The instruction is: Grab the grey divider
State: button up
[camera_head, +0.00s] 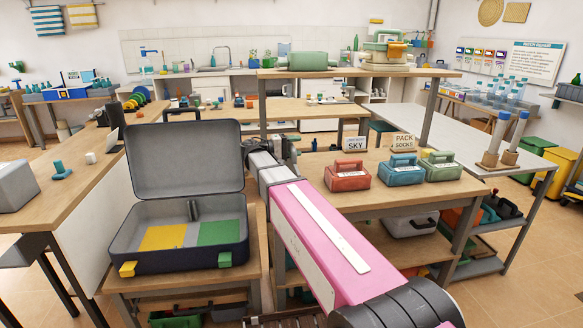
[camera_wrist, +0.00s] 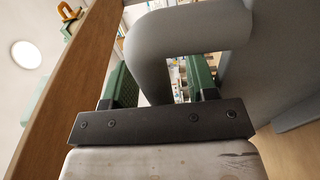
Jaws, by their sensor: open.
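My gripper (camera_wrist: 159,78) shows in the wrist view with its two green fingers apart. A smooth grey curved bar (camera_wrist: 190,35), like a loop or handle joined to a larger grey body, crosses close in front of the fingers. I cannot tell whether it touches them or lies between them. In the head view, the dark open case (camera_head: 190,262) holds a small upright grey piece (camera_head: 193,210) at its back, above yellow and green panels. This may be the grey divider; I cannot tell whether it is the wrist view's grey thing. My gripper's tips are not clear in the head view.
The case's raised lid (camera_head: 187,160) stands left of my arm. Red (camera_head: 347,177), blue (camera_head: 401,172) and green (camera_head: 441,168) boxes stand on the table to the right. A wooden edge (camera_wrist: 65,90) runs close along the left in the wrist view.

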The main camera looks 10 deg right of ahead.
jog(key=shift+d, duration=0.15)
grip_shut()
jog(key=shift+r, duration=0.1)
